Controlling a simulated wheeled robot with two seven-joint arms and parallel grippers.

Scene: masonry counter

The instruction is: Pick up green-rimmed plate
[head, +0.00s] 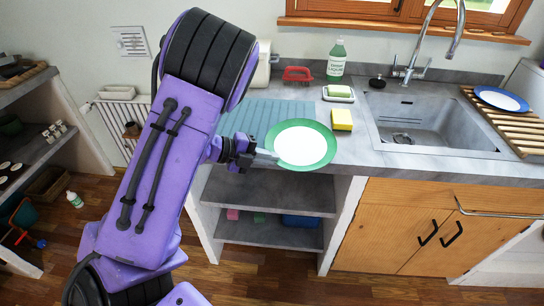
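The green-rimmed plate (301,145) has a white centre and shows face up near the front edge of the counter, in the middle of the head view. My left gripper (268,155) is at the plate's left rim, with its fingertips meeting or overlapping the rim. Whether the fingers are closed on the rim is too small to tell. I cannot tell if the plate rests on the counter or is slightly above it. My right gripper is not in view.
A ribbed blue-grey mat (262,112) lies behind the plate. A yellow sponge (342,120) is close to its right, with a soap dish (339,94), green bottle (337,62) and red-handled brush (297,74) behind. The sink (430,122) and a blue-rimmed plate (500,99) on a slatted rack are farther right.

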